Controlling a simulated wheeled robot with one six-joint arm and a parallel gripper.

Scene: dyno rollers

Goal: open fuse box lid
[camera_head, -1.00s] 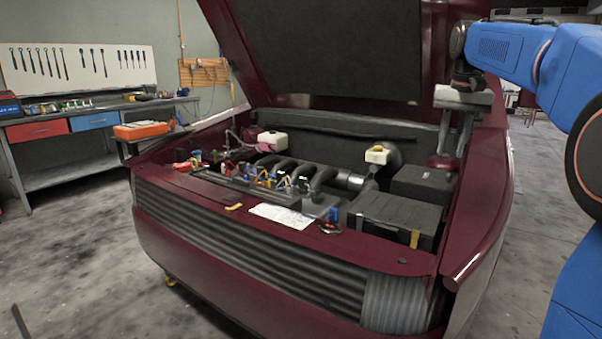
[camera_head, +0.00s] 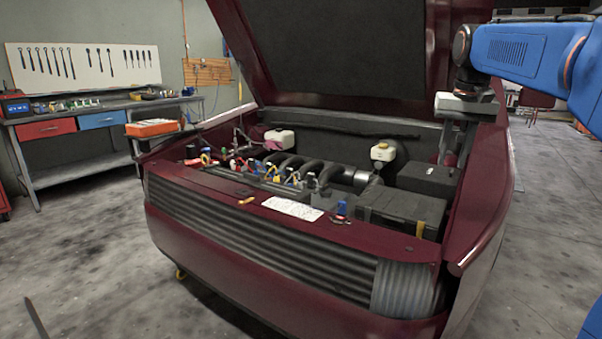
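Two black lidded boxes sit at the right side of the car's engine bay: a front box (camera_head: 398,212) with a yellow tag and a smaller rear box (camera_head: 427,179). I cannot tell for sure which is the fuse box; both look closed. My gripper (camera_head: 456,152) points down at the bay's right side, near the rear box and the right fender in the picture. Its two fingers are apart with nothing visible between them. The fingertips are partly lost against the dark bay, and I cannot tell their distance from the box.
The raised hood (camera_head: 335,45) stands above the bay. The right fender (camera_head: 482,195) runs beside my gripper. A paper sheet (camera_head: 292,208) and small parts lie on the front panel. A workbench (camera_head: 100,113) with tools stands at the left.

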